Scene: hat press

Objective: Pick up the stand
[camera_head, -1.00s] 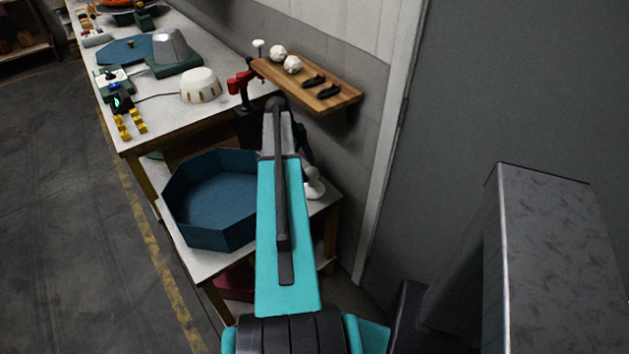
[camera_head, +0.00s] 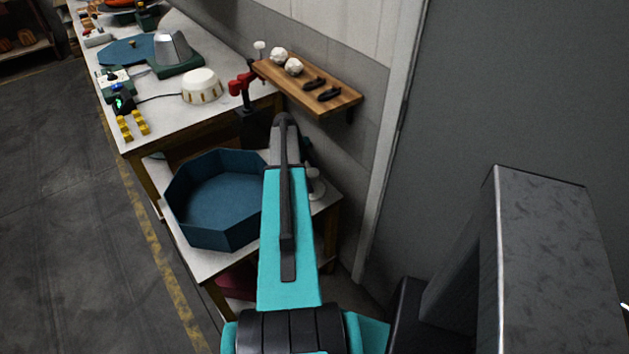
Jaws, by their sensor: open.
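A small white object with a rounded base (camera_head: 316,188), which may be the stand, is on the right side of the lower table, just right of my arm. My arm covers its left side, so I cannot make out its whole shape. My teal and grey arm reaches away from the camera over the lower table. Its far end is by the gap between the two tables. My gripper is hidden behind the arm, with only a dark part of the wrist area showing beside it.
A blue octagonal tray (camera_head: 216,237) fills the left of the lower table (camera_head: 203,262). The upper workbench (camera_head: 170,118) holds a white dome (camera_head: 202,86), a red tool (camera_head: 241,84) and yellow pieces (camera_head: 133,126). A wooden wall shelf (camera_head: 300,89) juts out above. Open floor lies left.

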